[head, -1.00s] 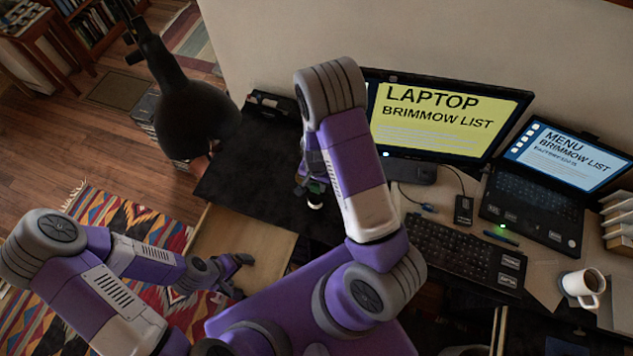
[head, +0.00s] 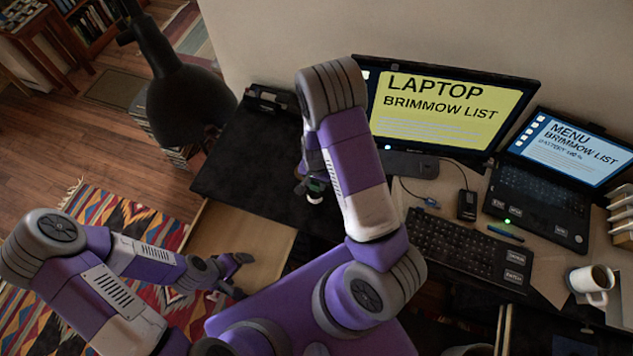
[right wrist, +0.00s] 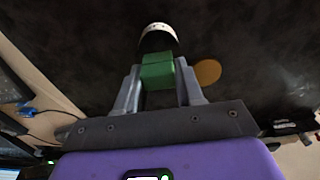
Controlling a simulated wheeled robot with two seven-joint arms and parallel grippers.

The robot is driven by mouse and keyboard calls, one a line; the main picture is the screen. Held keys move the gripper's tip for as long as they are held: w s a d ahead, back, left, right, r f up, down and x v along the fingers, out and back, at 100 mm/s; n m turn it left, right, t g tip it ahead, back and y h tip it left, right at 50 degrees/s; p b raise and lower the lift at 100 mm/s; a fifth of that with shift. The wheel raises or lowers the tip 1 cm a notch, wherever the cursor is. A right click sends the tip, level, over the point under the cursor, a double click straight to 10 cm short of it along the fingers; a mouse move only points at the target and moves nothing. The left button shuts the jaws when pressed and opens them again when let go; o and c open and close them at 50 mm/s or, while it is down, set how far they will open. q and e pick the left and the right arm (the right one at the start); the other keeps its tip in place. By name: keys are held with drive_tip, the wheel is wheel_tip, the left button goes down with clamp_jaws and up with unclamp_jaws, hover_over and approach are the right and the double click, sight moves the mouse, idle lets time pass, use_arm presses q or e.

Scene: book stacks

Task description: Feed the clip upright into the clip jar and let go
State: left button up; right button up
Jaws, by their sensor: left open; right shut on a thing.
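My right gripper (right wrist: 158,88) is shut on a green block-like piece (right wrist: 158,72), which I take to be the clip. In the head view this gripper (head: 311,184) is partly hidden by my right arm and is over the dark desk top. A rounded white and black thing (right wrist: 158,38) shows just beyond the green piece; I cannot tell whether it is part of the clip or the jar. No clip jar can be made out for certain. My left gripper (head: 238,275) is open and empty, low at the left, away from the desk's dark surface.
The dark desk top (head: 250,165) is largely bare left of my right arm. A black lamp (head: 188,105) overhangs its left end. A monitor (head: 445,110), keyboard (head: 470,250), laptop (head: 540,205) and mug (head: 592,283) stand at the right. A flat orange-brown disc (right wrist: 208,72) lies near the right gripper.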

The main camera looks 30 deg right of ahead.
drive_tip(key=shift+s+a+f, duration=0.15)
drive_tip(key=shift+s+f, duration=0.2)
drive_tip(key=shift+f, duration=0.15)
drive_tip(key=o, duration=1)
drive_tip(key=shift+o, duration=0.5)
drive_tip(key=shift+r, duration=0.2)
wheel_tip(320, 180, up, 7)
drive_tip(key=shift+w+p, duration=0.15)
drive_tip(key=shift+p, duration=0.55)
drive_tip(key=shift+w+r, duration=0.1)
drive_tip(key=shift+r, duration=0.45)
